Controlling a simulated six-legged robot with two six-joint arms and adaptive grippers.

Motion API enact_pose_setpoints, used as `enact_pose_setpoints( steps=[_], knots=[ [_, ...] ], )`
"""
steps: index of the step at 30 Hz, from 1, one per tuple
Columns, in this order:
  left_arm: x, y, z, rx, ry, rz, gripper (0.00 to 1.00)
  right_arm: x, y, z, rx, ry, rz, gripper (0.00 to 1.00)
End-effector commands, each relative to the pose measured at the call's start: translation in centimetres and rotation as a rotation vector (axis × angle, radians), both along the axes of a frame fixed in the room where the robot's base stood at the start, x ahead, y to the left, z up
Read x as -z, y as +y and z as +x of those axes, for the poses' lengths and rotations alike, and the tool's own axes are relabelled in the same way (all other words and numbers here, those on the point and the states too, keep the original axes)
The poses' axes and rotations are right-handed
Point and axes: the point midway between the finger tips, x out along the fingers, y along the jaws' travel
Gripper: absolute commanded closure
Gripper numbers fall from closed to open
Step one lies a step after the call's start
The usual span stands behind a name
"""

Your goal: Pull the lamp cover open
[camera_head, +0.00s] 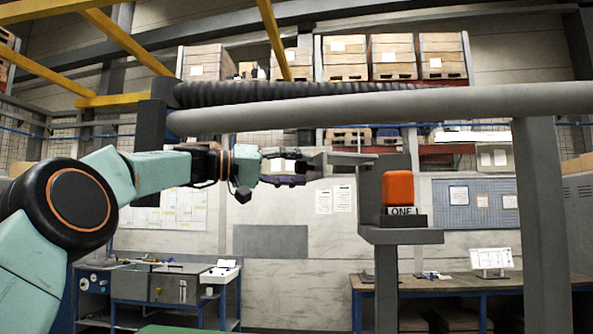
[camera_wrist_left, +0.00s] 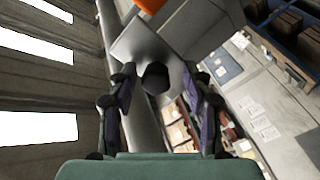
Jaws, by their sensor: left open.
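A corner of the orange also shows at the top of the left wrist view (camera_wrist_left: 150,4). A flat grey plate (camera_head: 345,158), which looks like the lamp cover, reaches left from a grey box behind the lamp. In the left wrist view, the plate (camera_wrist_left: 138,42) carries a dark round knob (camera_wrist_left: 155,78). My left gripper (camera_head: 303,171) is open at the plate's left end. Its fingers (camera_wrist_left: 160,108) stand on either side of the knob; contact cannot be told. My right gripper is out of view.
A thick grey horizontal pipe (camera_head: 380,108) and a dark ribbed hose (camera_head: 280,92) run above the left arm. A grey upright post (camera_head: 543,220) stands right of the lamp. Workbenches (camera_head: 160,285) stand farther back. The space below the gripper looks clear.

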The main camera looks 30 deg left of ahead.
Motion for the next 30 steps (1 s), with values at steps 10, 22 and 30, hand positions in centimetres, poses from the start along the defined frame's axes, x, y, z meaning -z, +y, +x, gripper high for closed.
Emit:
enact_pose_setpoints(
  steps=[10, 22, 30],
  knots=[
    [-0.2, 3.5, -3.6, -0.002, -0.004, -0.005, 0.50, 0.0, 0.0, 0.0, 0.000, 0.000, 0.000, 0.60],
    [0.0, 7.8, -8.0, 0.000, 0.001, -0.001, 0.50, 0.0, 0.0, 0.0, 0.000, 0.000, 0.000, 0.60],
    [0.1, 8.3, -8.5, 0.000, 0.003, 0.000, 0.50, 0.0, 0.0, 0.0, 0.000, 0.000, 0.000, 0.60]
  ],
)
